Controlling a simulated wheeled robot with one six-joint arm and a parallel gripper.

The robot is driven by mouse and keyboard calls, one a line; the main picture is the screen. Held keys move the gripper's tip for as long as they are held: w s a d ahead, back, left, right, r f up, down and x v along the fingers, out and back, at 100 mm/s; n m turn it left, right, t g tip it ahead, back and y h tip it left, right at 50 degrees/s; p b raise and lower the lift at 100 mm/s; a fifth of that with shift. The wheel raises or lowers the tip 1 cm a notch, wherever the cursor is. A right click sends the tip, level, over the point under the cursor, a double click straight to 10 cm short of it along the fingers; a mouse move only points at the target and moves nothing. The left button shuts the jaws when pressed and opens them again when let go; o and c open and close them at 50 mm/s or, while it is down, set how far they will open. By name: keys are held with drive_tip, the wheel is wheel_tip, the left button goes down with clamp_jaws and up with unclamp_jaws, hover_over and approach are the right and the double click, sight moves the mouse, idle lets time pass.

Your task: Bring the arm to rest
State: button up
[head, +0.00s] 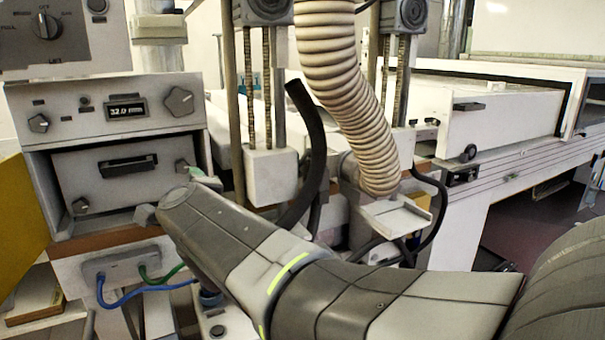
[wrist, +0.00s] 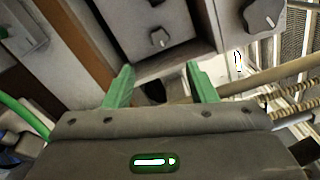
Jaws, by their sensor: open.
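My gripper shows in the wrist view (wrist: 161,85), with two green fingers spread apart and nothing between them. In the head view my arm reaches from the lower right toward the control unit (head: 105,112) at the left. The unit's drawer front (head: 118,172) has a dark handle and small knobs. In the wrist view a panel with a knob (wrist: 158,38) lies just beyond the fingers.
A ribbed hose (head: 345,80) hangs down at the centre, beside a bent black pipe (head: 308,150). A yellow panel (head: 20,215) stands at the left edge. Blue and green cables (head: 150,280) hang below the unit. A long white machine (head: 500,120) fills the right.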

sight(183, 168)
drive_tip(key=b+x, duration=0.2)
drive_tip(key=x, duration=1)
drive_tip(key=shift+w, duration=0.25)
